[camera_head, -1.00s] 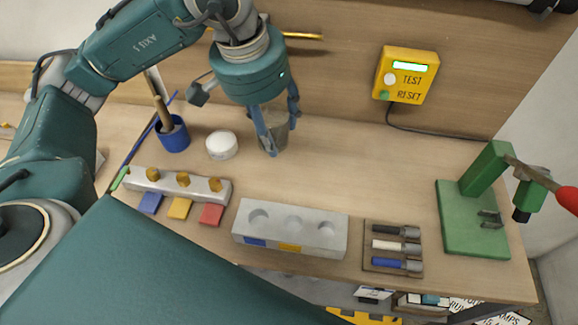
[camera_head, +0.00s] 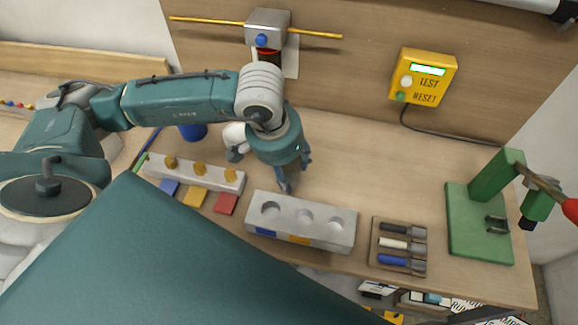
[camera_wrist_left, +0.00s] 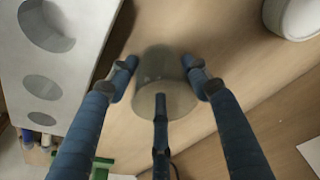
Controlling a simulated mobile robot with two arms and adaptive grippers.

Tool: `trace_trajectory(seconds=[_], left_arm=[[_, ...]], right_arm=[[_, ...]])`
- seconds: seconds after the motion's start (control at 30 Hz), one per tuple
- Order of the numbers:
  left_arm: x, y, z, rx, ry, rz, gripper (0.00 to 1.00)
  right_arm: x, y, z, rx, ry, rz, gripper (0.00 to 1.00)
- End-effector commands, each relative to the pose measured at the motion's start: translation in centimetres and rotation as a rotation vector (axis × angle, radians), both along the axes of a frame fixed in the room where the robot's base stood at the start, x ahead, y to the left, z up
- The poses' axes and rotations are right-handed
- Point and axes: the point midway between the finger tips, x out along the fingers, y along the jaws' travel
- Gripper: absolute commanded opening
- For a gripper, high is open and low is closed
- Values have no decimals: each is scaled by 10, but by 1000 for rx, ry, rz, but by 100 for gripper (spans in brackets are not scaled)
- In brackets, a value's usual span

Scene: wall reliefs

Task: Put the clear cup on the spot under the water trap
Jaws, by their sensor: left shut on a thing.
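My left gripper (camera_head: 295,180) points down above the bench, just behind the grey block with round holes. In the left wrist view its fingers (camera_wrist_left: 165,85) are closed around the clear cup (camera_wrist_left: 160,68), a greyish see-through tumbler. In the head view the gripper and wrist hide the cup. I cannot tell whether it touches the bench. The water trap appears to be the grey box (camera_head: 268,24) with a blue knob on the yellow wall pipe. My arm hides the bench beneath it, so no spot shows there. My right gripper is not in view.
The grey holed block (camera_head: 325,233) stands in front of the gripper. A white round tub (camera_head: 234,134) and blue pot (camera_head: 193,132) are partly behind my arm. A tool tray (camera_head: 375,245) and green stand (camera_head: 478,235) are at right. The bench (camera_head: 380,165) is clear right of the gripper.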

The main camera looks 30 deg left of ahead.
Motion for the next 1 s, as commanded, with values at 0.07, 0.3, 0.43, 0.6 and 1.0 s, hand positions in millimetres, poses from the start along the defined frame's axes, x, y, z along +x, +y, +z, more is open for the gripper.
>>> trace_trajectory(seconds=[0.07,0.3,0.43,0.6,1.0], left_arm=[[0,0,0,-1,-1,0,19],[0,0,-3,-1,0,0,51],[0,0,-2,-1,0,0,69],[0,0,-2,-1,0,0,69],[-6,2,37,-2,-8,-1,69]], right_arm=[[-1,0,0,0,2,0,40],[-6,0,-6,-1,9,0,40],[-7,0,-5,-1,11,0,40],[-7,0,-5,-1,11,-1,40],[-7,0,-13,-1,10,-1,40]])
